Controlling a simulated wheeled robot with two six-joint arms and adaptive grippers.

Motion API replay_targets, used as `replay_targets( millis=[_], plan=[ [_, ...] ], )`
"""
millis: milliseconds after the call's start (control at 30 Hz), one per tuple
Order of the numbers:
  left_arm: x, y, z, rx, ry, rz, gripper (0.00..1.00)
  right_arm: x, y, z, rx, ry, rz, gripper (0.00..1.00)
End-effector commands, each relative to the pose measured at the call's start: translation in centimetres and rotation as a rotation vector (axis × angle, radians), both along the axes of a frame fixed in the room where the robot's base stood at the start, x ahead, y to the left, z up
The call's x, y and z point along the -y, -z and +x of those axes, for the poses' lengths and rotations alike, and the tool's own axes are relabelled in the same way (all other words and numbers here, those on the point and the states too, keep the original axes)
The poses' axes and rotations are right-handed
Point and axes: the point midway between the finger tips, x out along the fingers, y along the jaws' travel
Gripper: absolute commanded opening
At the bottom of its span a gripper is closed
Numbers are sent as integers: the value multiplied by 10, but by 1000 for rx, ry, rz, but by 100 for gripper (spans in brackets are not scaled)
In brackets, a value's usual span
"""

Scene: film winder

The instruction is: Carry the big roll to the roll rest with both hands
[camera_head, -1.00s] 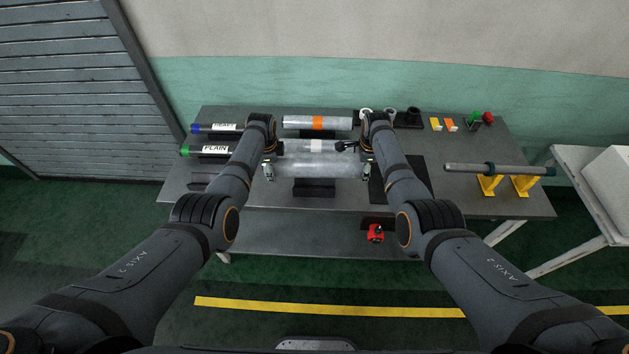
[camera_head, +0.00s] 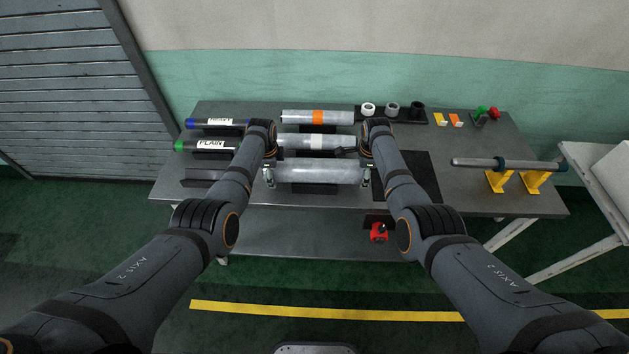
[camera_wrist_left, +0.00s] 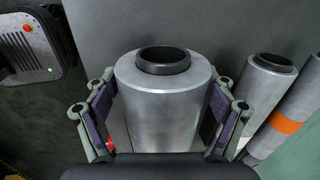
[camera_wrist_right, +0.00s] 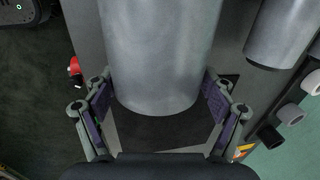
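The big roll (camera_head: 320,171) is a wide, plain silver cylinder lying sideways over the front of the table. My left gripper (camera_head: 269,177) is at its left end and my right gripper (camera_head: 366,173) at its right end. In the left wrist view the fingers flank the big roll (camera_wrist_left: 165,110) at its sides, the dark core showing beyond. In the right wrist view the fingers also close around the big roll (camera_wrist_right: 158,60). A low dark support, seemingly the roll rest (camera_head: 315,189), shows under its middle; whether they touch is hard to tell.
A silver roll with a white band (camera_head: 300,141) and one with an orange band (camera_head: 295,117) lie behind. Labelled dark tubes (camera_head: 212,146) lie left. A grey shaft (camera_head: 475,162) on yellow posts (camera_head: 500,181) stands right.

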Motion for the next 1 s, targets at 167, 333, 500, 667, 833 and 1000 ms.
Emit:
replay_targets(
  millis=[167,333,500,667,833,1000],
  plan=[
    [0,-1,0,0,0,0,99,0,-2,1,3,0,-1,99],
    [0,-1,0,0,0,1,99,0,-2,1,3,0,-1,99],
    [0,-5,0,1,0,0,99,1,-2,1,3,0,-1,99],
    [0,-23,-4,3,-1,0,99,1,-2,1,3,0,-1,99],
    [1,-61,-11,5,1,0,99,1,-2,1,3,0,-1,99],
    [0,-97,-19,2,0,0,99,1,-2,1,3,0,-1,99]
  ],
)
